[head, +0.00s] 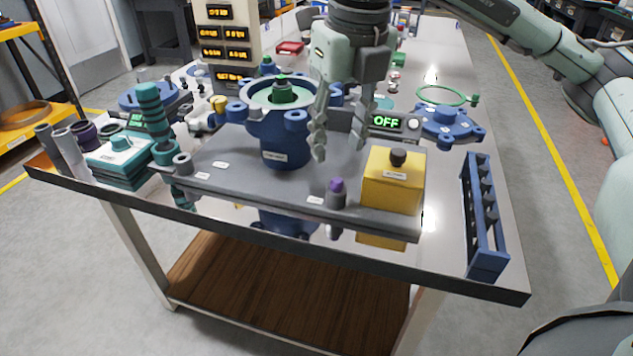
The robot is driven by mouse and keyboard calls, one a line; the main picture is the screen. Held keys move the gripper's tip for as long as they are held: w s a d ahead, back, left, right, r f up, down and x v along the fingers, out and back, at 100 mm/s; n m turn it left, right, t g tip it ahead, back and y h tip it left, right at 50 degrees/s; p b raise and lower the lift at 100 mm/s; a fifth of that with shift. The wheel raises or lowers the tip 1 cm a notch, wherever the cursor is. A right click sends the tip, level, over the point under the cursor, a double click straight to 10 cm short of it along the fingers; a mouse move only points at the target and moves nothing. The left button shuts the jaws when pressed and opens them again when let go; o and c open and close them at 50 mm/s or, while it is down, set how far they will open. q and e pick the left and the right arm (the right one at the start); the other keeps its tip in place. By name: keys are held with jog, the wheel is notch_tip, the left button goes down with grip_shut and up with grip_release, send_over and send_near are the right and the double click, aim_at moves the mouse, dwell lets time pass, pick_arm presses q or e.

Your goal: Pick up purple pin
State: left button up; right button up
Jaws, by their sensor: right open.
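The purple pin (337,185) stands upright in a small dark grey holder (336,200) near the front edge of the grey base plate (245,178). Only its purple top shows above the holder. My right gripper (338,152) hangs above and behind the pin, fingers pointing down. Its fingers are apart with nothing between them, and it does not touch the pin. My left gripper is not in the picture.
A yellow box (392,184) with a dark knob stands just right of the pin. A blue flanged housing (278,135) stands to the left. A blue rack (483,215) lies near the table's right edge. A teal ribbed column (155,120) stands at left.

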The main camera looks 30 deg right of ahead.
aim_at(337, 180)
jog(key=f, duration=0.7)
jog(key=shift+w+d+f, duration=0.2)
jog(key=shift+w+d, duration=0.1)
jog(key=shift+d, duration=0.05)
grip_shut()
